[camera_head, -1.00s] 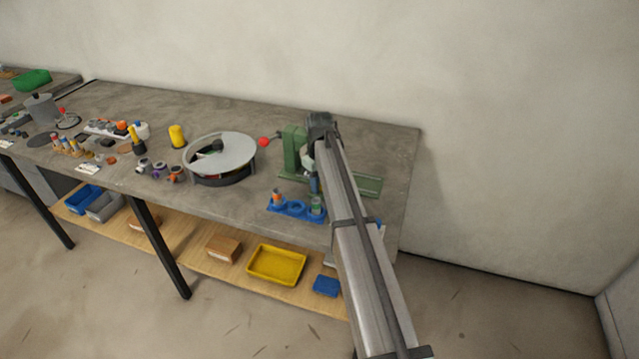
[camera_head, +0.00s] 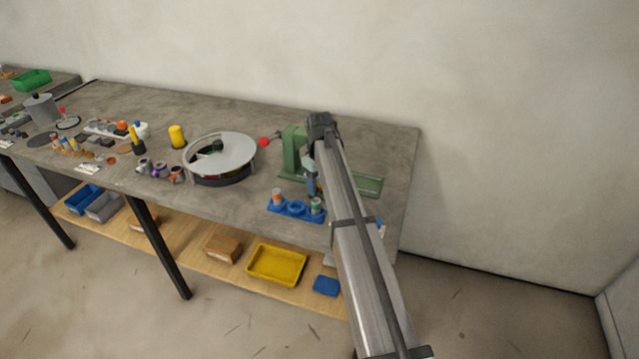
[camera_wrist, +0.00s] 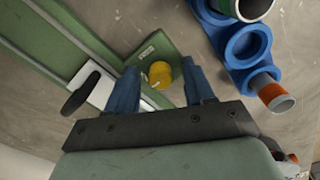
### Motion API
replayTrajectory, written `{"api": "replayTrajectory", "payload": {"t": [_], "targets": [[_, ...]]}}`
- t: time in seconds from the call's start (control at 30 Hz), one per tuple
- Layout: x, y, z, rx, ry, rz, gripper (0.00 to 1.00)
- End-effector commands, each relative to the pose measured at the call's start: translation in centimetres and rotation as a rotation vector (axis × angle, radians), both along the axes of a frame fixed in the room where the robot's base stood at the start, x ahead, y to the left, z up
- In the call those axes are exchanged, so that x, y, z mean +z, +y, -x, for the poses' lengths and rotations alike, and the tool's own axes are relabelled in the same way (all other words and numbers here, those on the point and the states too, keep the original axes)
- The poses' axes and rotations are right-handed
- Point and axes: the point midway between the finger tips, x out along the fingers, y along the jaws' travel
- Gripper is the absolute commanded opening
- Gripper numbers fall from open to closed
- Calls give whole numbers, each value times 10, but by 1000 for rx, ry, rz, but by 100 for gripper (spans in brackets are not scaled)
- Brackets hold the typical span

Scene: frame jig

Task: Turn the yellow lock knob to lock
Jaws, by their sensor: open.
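The yellow lock knob (camera_wrist: 160,74) shows in the wrist view on a green block (camera_wrist: 152,55) that carries a small white label. The knob lies between the two blue fingers of my gripper (camera_wrist: 162,82), with a gap visible on each side. My gripper is open. In the head view my gripper (camera_head: 312,186) is largely behind my arm, beside the green jig (camera_head: 293,150), and the yellow knob is hidden there. The jig's green rail (camera_head: 370,186) extends to the right of my arm.
A blue holder (camera_head: 297,208) with cylindrical parts sits close to my gripper at the table's front edge; it also shows in the wrist view (camera_wrist: 247,45). A black handle (camera_wrist: 82,93) is left of the fingers. A round grey turntable (camera_head: 220,150) stands left of the jig.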

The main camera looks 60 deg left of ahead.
Motion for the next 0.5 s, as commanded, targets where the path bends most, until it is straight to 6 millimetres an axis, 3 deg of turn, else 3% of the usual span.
{"api": "replayTrajectory", "payload": {"t": [0.27, 0.5], "targets": [[7, 0, 0, 0, 0, -1, 53], [45, 1, 0, 0, 0, -2, 53]]}}
